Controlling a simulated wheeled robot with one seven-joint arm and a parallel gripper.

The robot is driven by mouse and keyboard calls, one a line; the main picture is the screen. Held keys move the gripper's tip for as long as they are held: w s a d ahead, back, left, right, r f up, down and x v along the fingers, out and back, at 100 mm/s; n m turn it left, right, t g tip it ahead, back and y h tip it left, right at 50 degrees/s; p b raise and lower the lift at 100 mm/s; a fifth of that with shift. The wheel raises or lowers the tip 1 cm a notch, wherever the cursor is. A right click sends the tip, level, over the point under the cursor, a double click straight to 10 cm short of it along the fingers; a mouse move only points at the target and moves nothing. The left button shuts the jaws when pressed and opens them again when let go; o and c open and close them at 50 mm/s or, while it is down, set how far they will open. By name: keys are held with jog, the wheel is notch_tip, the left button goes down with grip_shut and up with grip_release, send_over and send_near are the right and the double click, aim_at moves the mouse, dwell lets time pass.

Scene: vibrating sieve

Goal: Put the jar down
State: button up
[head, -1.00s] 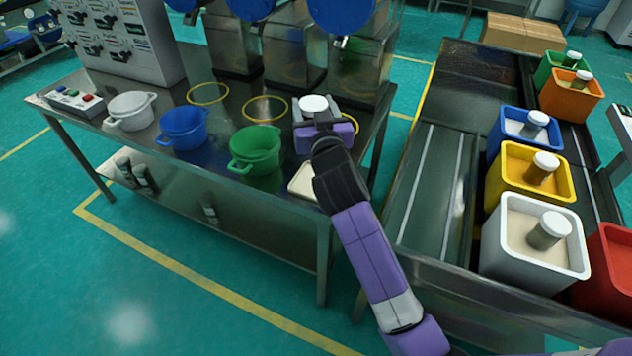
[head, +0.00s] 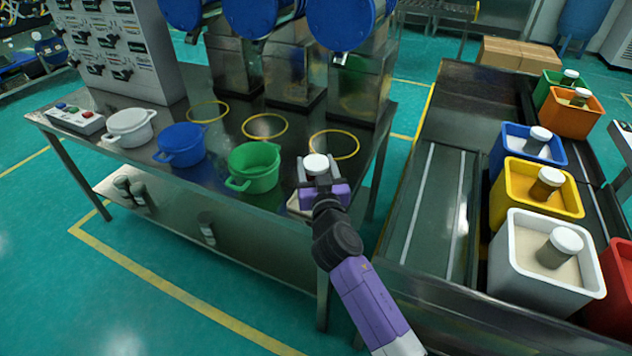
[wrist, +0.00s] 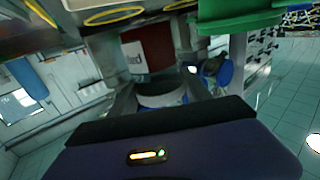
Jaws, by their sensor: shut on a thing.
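The jar with a white lid (head: 316,163) is in my gripper (head: 318,177), lid up, at the right front end of the steel table (head: 222,110). My gripper is shut on it. The jar's body is mostly hidden behind the fingers and the purple wrist. A pale beige pad (head: 296,205) shows partly beneath my gripper at the table's front edge. I cannot tell whether the jar touches it. In the wrist view, the jar (wrist: 162,96) shows as a pale round shape between the fingers.
Green (head: 254,168), blue (head: 181,145) and white (head: 130,127) pots stand left of my gripper. A yellow ring (head: 334,144) lies clear behind it, below a hopper.

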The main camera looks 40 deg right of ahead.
jog(key=shift+f+b, duration=0.8)
jog(key=shift+f, duration=1.35)
jog(key=shift+f, duration=0.15)
jog(key=o, duration=1.5)
jog(key=shift+c, duration=0.2)
